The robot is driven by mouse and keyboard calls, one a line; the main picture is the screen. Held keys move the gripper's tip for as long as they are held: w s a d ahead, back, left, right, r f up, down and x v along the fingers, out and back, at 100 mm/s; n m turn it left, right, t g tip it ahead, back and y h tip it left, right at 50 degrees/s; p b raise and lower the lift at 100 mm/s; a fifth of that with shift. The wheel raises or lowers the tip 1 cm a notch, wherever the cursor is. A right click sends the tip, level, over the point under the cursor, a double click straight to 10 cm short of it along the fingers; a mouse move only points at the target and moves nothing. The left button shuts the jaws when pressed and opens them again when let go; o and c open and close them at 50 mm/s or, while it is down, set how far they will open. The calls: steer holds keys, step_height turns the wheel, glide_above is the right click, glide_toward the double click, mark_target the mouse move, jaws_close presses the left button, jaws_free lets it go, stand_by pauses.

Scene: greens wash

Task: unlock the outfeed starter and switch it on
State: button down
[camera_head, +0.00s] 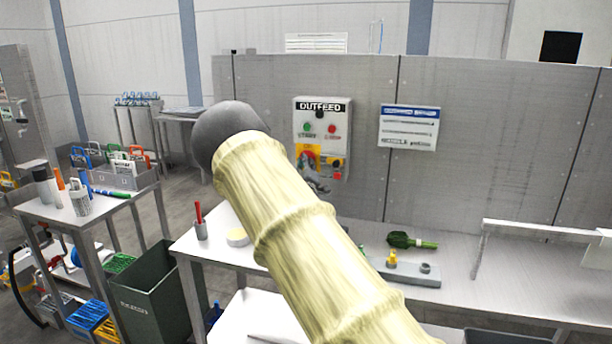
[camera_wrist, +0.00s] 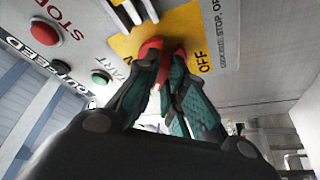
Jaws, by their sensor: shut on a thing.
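The outfeed starter (camera_head: 342,114) is a light grey box on the grey partition, with a green START button (camera_head: 308,127) and red STOP button (camera_head: 332,129). Both buttons also show in the wrist view, green (camera_wrist: 100,78) and red (camera_wrist: 44,33). A yellow plate (camera_wrist: 190,22) marked OFF carries a red switch handle (camera_wrist: 151,46). My gripper (camera_wrist: 160,62) is shut on this red handle, its teal-padded fingers on either side. White bars stand at the plate's top edge; I cannot tell what they are. No padlock shows clearly.
A notice (camera_head: 409,127) hangs right of the starter. At left are a green bin (camera_head: 160,290) and a side table with a grey tray.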

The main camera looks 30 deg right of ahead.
steer(key=m+g+h+b, duration=0.1)
steer(key=m+h+b, duration=0.1)
steer(key=m+b, duration=0.1)
steer(key=m+g+h+b, duration=0.1)
steer(key=m+h+b, duration=0.1)
steer(key=m+b, duration=0.2)
steer(key=m+g+h+b, duration=0.1)
steer(key=m+b, duration=0.3)
steer(key=m, duration=0.2)
steer(key=shift+w+a+f+h, duration=0.15)
steer(key=shift+w+f+h, duration=0.05)
steer(key=shift+f+h, duration=0.2)
steer(key=shift+r+m, duration=0.1)
steer(key=shift+m, duration=0.4)
steer(key=c, duration=1.5)
jaws_free()
steer(key=shift+a, duration=0.1)
steer(key=v, duration=1.1)
steer(key=shift+s+a, duration=0.2)
steer(key=shift+a, duration=0.1)
